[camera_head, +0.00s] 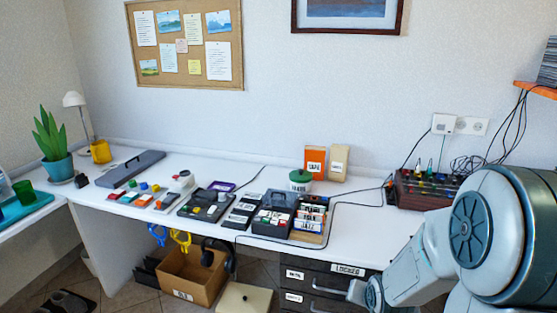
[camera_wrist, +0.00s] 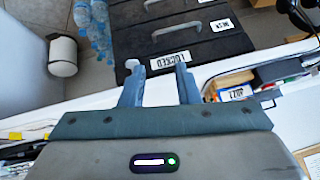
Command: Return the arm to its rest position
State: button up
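My arm fills the lower right of the head view, in front of the white desk (camera_head: 370,240). The fingertips do not show clearly there. In the wrist view my gripper (camera_wrist: 158,72) has its two fingers apart, with nothing between them. Beyond the fingers is the dark drawer unit with a LOCKED label (camera_wrist: 170,60). The drawer unit (camera_head: 325,283) also shows under the desk in the head view, partly hidden by my arm.
Disc boxes (camera_head: 272,218), a green-lidded pot (camera_head: 300,180) and a mixer with cables (camera_head: 425,190) stand on the desk. A cardboard box (camera_head: 190,275) is on the floor below. Water bottles (camera_wrist: 92,30) and a white bin (camera_wrist: 62,55) show in the wrist view.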

jog(key=s+a+r+n+g+p, duration=0.2)
jog(key=s+a+r+p, duration=0.1)
jog(key=s+r, duration=0.5)
jog(key=s+a+r+n+g+p, duration=0.2)
jog(key=s+r, duration=0.6)
jog(key=r, duration=0.5)
jog(key=shift+s+a+r+y+p, duration=0.2)
jog(key=shift+s+a+y+p, duration=0.1)
jog(key=shift+a+p, duration=0.6)
jog(key=shift+d, duration=0.1)
